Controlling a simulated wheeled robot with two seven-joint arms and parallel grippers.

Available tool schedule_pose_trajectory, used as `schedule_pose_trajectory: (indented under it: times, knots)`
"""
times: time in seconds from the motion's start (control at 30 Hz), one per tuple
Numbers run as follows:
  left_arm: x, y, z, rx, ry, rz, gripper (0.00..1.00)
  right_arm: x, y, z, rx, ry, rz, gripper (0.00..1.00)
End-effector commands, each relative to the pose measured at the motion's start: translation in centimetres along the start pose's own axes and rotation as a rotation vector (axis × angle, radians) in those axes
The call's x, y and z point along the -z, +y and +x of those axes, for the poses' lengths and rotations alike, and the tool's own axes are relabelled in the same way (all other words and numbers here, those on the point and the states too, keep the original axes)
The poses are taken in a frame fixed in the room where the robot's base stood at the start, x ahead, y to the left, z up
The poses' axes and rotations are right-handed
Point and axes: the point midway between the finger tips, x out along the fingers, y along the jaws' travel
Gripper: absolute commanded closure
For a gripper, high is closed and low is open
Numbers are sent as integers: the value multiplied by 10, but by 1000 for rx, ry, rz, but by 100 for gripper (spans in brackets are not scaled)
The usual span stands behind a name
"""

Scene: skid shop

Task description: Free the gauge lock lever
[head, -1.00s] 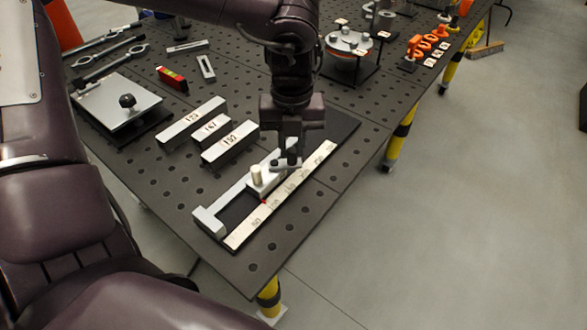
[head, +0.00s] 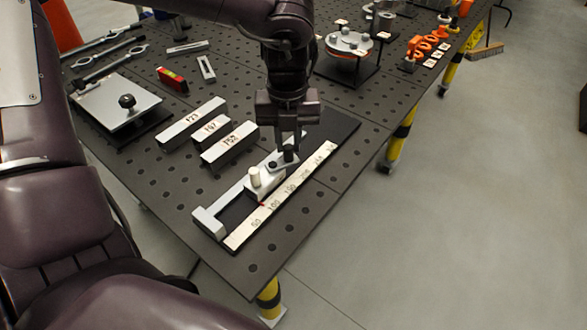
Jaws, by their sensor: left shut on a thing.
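The gauge (head: 217,221) lies at the front corner of the dark table, with a pale numbered scale strip along its near side. Its slider block (head: 265,186) carries a cream-coloured upright knob (head: 255,177). The small dark lock lever (head: 274,165) sits on the slider beside the knob. My left gripper (head: 287,150) comes down from above and is shut on the lever's end; the fingers partly hide it. My right gripper is not in view.
Several labelled grey blocks (head: 228,145) lie left of the gauge. A plate with a black knob (head: 120,105) and a red level (head: 172,79) lie farther left. A round fixture (head: 348,44) stands behind. Open floor lies to the right.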

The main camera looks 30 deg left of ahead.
Motion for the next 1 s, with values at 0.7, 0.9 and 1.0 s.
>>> schedule_pose_trajectory:
  times: [0.7,0.9,1.0]
  knots:
    - [-6,7,0,-1,1,0,64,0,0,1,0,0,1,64]
    - [-6,6,0,0,1,0,55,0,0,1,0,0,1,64]
    - [-6,6,0,0,1,0,50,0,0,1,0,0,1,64]
